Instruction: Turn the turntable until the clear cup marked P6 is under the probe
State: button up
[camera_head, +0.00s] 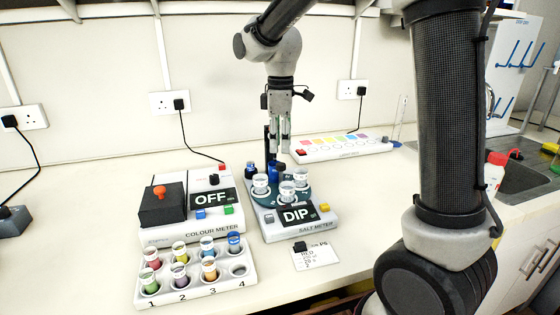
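The salt meter (302,230) stands mid-bench, its display reading DIP. On it is a dark blue-grey turntable (275,196) carrying several clear cups, including one at the left (260,184), one in front (287,190) and one at the right (300,177). Their marks are too small to read, so I cannot tell which is P6. A dark post with blue parts (271,165) stands at the turntable's back; I cannot clearly make out the probe tip. My gripper (280,139) points down above the turntable's back, its two fingers apart with nothing visible between them. Contact with anything below is unclear.
The colour meter (168,236), reading OFF, stands left. A white rack (200,291) of coloured cups is in front of it. A card marked P6 (315,257) and a small black block (300,246) lie in front. A long white strip with coloured spots (345,148) lies behind right.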

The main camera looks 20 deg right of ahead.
aim_at(281, 164)
notch_tip(281, 164, down, 6)
jog(key=shift+f, duration=0.1)
grip_shut()
